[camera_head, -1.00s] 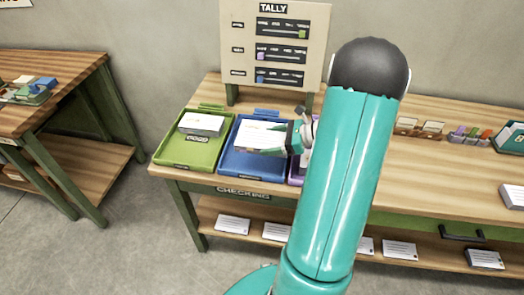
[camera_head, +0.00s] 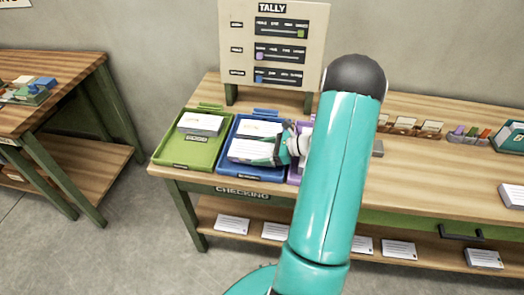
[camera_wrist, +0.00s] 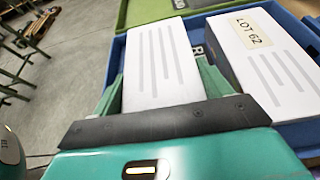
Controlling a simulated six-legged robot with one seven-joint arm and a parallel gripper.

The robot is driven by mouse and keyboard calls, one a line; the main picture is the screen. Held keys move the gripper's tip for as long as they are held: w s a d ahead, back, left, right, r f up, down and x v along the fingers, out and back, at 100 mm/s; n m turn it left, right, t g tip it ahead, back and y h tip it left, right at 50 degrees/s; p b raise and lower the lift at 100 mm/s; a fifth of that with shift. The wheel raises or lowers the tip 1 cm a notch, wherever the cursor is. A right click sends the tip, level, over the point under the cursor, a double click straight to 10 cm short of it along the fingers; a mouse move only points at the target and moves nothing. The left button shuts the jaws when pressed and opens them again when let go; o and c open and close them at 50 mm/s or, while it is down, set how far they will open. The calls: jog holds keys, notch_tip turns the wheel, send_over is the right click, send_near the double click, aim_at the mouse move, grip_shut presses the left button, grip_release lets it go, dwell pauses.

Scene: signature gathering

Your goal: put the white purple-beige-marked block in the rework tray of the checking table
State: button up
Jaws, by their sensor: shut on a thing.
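My gripper (camera_head: 283,152) is shut on a white block (camera_head: 248,149) with grey lines, over the front of the blue tray (camera_head: 225,170) on the checking table. In the wrist view the white block (camera_wrist: 158,65) sits between the two green fingers of my gripper (camera_wrist: 160,85); no purple or beige mark shows on its visible face. Another white block (camera_wrist: 262,60) with a beige "LOT 62" label lies beside it in the blue tray. I cannot tell whether the held block touches the tray floor. The blue tray's label is too small to read.
A green tray (camera_head: 175,157) holding a white block (camera_head: 200,124) stands to the left. A purple tray (camera_head: 293,177) on the right is mostly hidden by my arm. The tally board (camera_head: 273,45) stands behind. Several card holders (camera_head: 405,124) are at the right.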

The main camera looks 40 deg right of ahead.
jog(key=shift+s+f, duration=0.1)
jog(key=shift+f, duration=0.4)
